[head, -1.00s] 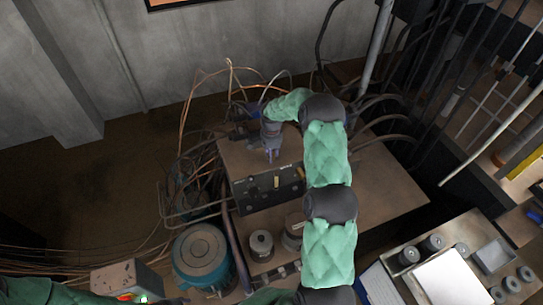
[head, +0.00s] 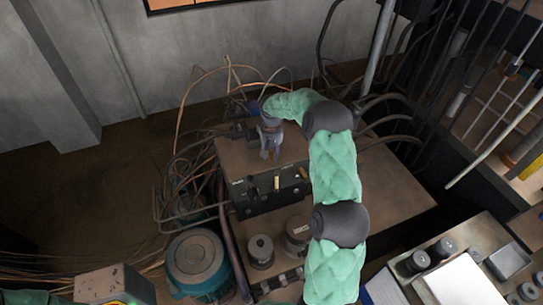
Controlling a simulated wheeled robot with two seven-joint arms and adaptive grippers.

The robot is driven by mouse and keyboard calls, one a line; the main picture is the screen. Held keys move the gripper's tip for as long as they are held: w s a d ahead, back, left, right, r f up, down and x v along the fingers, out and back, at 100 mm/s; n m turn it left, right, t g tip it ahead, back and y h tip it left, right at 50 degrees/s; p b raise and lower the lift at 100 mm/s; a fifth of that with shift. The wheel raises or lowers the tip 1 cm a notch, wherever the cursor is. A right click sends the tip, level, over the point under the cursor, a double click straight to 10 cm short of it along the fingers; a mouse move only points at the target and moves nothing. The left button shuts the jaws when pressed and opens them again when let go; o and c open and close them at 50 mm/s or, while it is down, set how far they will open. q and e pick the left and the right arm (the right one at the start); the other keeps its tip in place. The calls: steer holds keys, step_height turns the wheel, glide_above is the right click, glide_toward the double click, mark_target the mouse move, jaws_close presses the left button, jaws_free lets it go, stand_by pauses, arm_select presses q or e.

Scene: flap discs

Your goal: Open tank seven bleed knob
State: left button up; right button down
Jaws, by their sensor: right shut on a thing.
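A brown box (head: 385,185) with a black front panel (head: 250,193) stands in the middle of the head view. The panel carries several small dark knobs and a pale upright tab (head: 276,183). I cannot read its labels or tell which knob is the tank seven bleed knob. My right gripper (head: 270,156) points down over the box's top near the panel's upper edge. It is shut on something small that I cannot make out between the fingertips. My left gripper is not in view.
A teal round tank (head: 198,262) and two grey round parts, including one grey cylinder (head: 260,250), stand in front of the box. Copper tubes (head: 185,120) tangle at its left. A bench with a white sheet (head: 455,282) is at lower right. Dark hoses hang at right.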

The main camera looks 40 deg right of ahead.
steer(key=n, duration=0.2)
steer(key=n+b, duration=0.1)
steer(key=shift+s+a+f+n, duration=0.1)
steer(key=shift+f+n, duration=0.1)
steer(key=shift+n, duration=0.2)
steer(key=shift+n+b, duration=0.3)
steer(key=shift+n, duration=1.6)
steer(key=c, duration=0.9)
jaws_free()
steer(key=shift+r, duration=0.1)
